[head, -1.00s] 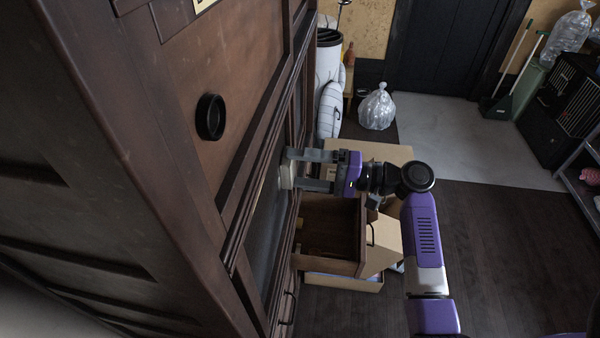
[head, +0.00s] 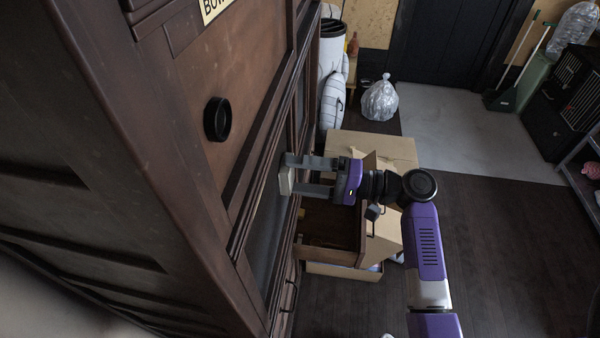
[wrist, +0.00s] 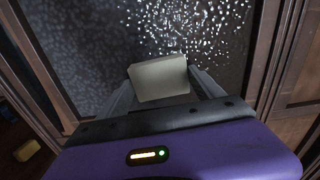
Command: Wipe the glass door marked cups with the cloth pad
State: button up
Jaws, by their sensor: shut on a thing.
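My gripper (head: 308,175) is shut on the cloth pad (head: 286,181), a pale off-white block at its fingertips. The pad faces the glass door (head: 266,232) in the dark wooden cabinet front. In the wrist view the pad (wrist: 158,78) sits between the fingers, in front of speckled, shiny glass (wrist: 190,28) with bright specks on its upper part. I cannot tell whether the pad touches the glass. No label reading cups can be read in either view.
A label (head: 215,8) starting "BOW" is on the upper panel, above a round black knob (head: 217,119). An open drawer (head: 333,230) juts out below my gripper. Cardboard boxes (head: 375,147) stand behind it. The dark floor (head: 500,250) at right is clear.

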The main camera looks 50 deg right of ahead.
jog(key=shift+v, duration=2.95)
jog(key=shift+s+d+p, duration=0.1)
jog(key=shift+p, duration=0.2)
jog(key=v, duration=0.2)
jog(key=shift+s+d, duration=0.2)
jog(key=shift+s, duration=0.1)
jog(key=shift+w+a+r+p, duration=0.3)
jog(key=shift+w+a+p, duration=0.35)
jog(key=shift+w+a, duration=0.25)
jog(key=shift+w+a+r+p, duration=0.25)
jog(key=shift+w+a+p, duration=0.45)
jog(key=shift+a, duration=0.3)
jog(key=shift+w+a+r, duration=0.15)
jog(key=shift+w+a, duration=0.6)
jog(key=shift+x, duration=1)
